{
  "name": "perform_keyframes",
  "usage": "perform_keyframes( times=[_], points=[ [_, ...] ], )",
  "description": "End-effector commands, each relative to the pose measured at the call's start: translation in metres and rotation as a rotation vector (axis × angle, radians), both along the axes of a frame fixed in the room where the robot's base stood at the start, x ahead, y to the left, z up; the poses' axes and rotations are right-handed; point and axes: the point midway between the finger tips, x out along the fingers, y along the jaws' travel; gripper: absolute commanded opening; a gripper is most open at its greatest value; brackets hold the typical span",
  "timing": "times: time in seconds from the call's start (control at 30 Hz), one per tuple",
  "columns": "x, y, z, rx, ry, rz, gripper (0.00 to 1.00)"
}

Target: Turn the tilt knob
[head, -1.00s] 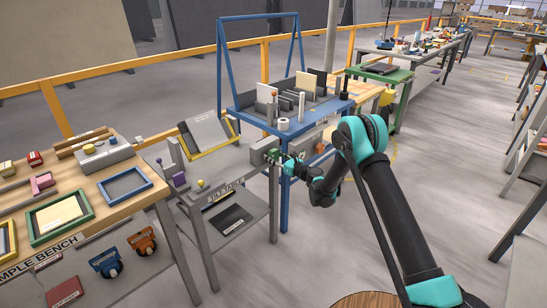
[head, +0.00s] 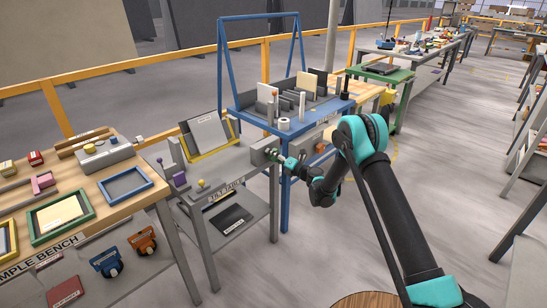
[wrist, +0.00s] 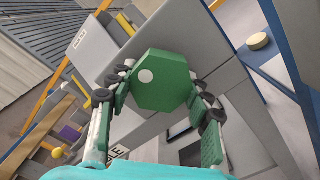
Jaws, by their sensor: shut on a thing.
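In the head view my gripper (head: 280,158) reaches the table's right end from the right, and the knob is mostly hidden by the fingers. The tilting plate (head: 208,131), grey with a yellow frame, stands sloped on the table.
A blue rack (head: 300,128) stands close behind my gripper. A wooden bench (head: 125,195) with frames and blocks is at the left. Open floor lies at the right.

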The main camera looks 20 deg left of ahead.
Motion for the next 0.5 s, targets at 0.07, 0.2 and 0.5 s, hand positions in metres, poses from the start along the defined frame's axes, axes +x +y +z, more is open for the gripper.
perform_keyframes(
  times=[0.07,0.2,0.5],
  points=[
    [-0.0005,-0.0004,-0.0006,0.024,0.062,0.0,0.21],
    [-0.0006,-0.0003,-0.0002,0.067,0.165,0.0,0.21],
    [-0.0008,-0.0001,0.0005,0.131,0.32,0.0,0.21]
  ],
)
